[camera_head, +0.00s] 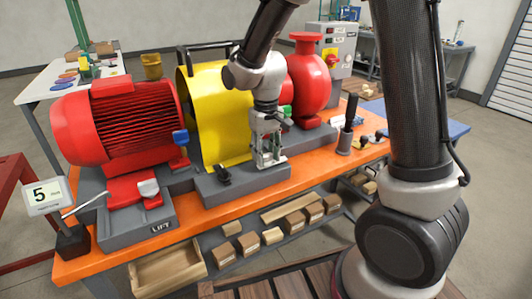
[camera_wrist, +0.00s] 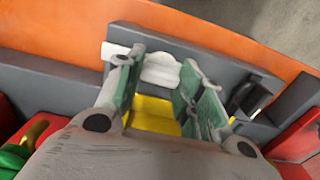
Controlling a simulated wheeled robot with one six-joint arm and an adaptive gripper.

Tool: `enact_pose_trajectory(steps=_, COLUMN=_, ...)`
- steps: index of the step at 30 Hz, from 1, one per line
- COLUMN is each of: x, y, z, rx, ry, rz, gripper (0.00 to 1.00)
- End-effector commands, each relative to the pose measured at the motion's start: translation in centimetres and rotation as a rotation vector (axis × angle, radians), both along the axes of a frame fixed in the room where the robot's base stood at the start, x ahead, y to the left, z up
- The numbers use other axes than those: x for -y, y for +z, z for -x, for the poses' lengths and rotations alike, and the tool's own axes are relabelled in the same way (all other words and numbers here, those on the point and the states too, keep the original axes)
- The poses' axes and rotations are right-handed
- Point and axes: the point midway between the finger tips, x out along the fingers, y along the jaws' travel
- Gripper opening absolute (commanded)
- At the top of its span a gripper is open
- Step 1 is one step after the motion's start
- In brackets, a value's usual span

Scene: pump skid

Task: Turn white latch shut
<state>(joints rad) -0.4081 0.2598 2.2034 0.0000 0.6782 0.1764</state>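The white latch (camera_wrist: 160,72) shows in the wrist view, on a dark grey block (camera_wrist: 205,58) beside a yellow part. A narrower white piece runs left from it behind my left finger. My gripper (camera_wrist: 165,65) is open, with its two greenish-grey fingers on either side of the latch. Whether a finger touches the latch I cannot tell. In the head view, my gripper (camera_head: 268,163) points down over the grey block (camera_head: 245,183) in front of the yellow guard (camera_head: 222,110).
A black latch-like part (camera_head: 222,175) sits on the same block, close to my gripper. A red motor (camera_head: 125,125) stands left and a red pump (camera_head: 308,80) right. A grey "LIFT" block (camera_head: 140,220) with a pale knob (camera_head: 148,188) is at the front left.

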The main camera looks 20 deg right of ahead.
Motion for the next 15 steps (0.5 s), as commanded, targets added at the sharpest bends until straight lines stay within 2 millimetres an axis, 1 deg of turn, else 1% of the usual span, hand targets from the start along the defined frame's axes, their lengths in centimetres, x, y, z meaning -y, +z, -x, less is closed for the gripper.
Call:
enact_pose_trajectory(steps=1, x=0.0, y=0.01, z=0.0, rx=0.0, ry=0.0, rz=0.0, gripper=0.12)
enact_pose_trajectory(steps=3, x=0.0, y=0.01, z=0.0, rx=0.0, ry=0.0, rz=0.0, gripper=0.0)
enact_pose_trajectory(steps=10, x=0.0, y=0.02, z=0.0, rx=0.0, ry=0.012, rz=0.0, gripper=0.0)
enact_pose_trajectory(steps=15, x=0.0, y=0.02, z=0.01, rx=0.0, ry=0.067, rz=0.0, gripper=0.0)
